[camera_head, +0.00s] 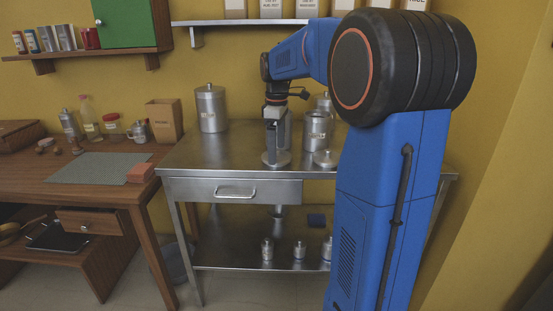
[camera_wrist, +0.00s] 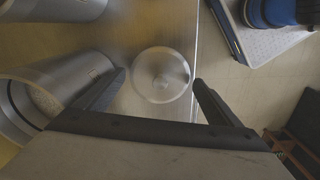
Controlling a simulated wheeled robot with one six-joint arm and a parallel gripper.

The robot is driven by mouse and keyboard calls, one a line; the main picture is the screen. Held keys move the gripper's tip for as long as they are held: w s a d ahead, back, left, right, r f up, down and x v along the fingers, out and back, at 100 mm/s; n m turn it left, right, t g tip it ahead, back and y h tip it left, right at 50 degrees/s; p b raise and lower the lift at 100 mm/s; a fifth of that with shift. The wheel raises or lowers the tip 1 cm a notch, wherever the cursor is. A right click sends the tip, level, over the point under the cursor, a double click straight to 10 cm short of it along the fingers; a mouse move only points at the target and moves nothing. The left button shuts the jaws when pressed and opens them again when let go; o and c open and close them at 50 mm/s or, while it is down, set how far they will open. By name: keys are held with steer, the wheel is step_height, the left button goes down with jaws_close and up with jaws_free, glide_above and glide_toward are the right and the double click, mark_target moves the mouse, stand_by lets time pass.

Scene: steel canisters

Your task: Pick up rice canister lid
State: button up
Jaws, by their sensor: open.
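A round steel lid with a small knob (camera_head: 276,158) lies near the front edge of the steel table in the head view. It also shows in the wrist view (camera_wrist: 162,75), between the two dark fingers but beyond their tips. My gripper (camera_head: 275,142) points down above this lid. In the wrist view my gripper (camera_wrist: 158,82) is open and empty. A second steel lid (camera_head: 326,158) lies to the right, partly behind my arm. An open steel canister (camera_head: 318,129) stands behind it. I cannot read which lid is for rice.
Another open canister (camera_wrist: 30,105) stands close to the left finger in the wrist view. A tall lidded canister (camera_head: 211,108) stands at the back left of the steel table (camera_head: 190,156). A wall shelf (camera_head: 250,22) hangs above.

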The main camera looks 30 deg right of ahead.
steer(key=shift+f, duration=0.8)
steer(key=shift+c, duration=0.4)
steer(key=c, duration=0.8)
steer(key=shift+r, duration=0.1)
